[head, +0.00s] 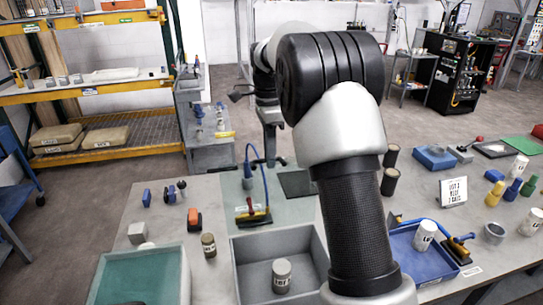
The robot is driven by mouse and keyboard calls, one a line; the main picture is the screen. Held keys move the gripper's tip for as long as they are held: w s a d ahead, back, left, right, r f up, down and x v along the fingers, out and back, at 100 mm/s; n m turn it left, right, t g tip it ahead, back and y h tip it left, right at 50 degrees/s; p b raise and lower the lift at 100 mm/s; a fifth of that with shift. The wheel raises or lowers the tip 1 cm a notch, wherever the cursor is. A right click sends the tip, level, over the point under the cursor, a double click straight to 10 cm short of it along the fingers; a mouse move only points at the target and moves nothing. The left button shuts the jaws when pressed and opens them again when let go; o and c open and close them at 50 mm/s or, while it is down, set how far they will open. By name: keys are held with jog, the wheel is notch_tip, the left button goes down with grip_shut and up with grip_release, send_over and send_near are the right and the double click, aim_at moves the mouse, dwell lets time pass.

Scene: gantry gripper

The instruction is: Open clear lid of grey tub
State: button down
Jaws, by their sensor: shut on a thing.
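The grey tub (236,275) stands in the lower middle of the head view, its top uncovered, with a labelled grey jar (282,275) inside. A greenish see-through panel, seemingly the clear lid (232,200), rises behind the tub's back edge. It looks swung up, though its exact tilt is hard to tell. My gripper (270,160) is at the panel's far upper edge, beyond my forearm. It is shut, seemingly on the lid's edge; the fingertips are small and the grip itself is not clear. My arm hides the tub's right side.
A teal-topped tub (140,275) is at lower left, with a labelled dark jar (209,245) beside it. A blue tray (415,262) and several bottles are right of my arm.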

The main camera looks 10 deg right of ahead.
jog(key=shift+w+f, duration=0.3)
jog(key=shift+w, duration=0.25)
jog(key=c, duration=2.1)
grip_release()
jog(key=shift+o, duration=1.4)
jog(key=shift+w+f, duration=0.3)
jog(key=shift+w, duration=0.2)
jog(key=shift+r, duration=0.2)
jog(key=shift+r, duration=0.1)
notch_tip(320, 180, up, 17)
jog(key=shift+w, duration=0.3)
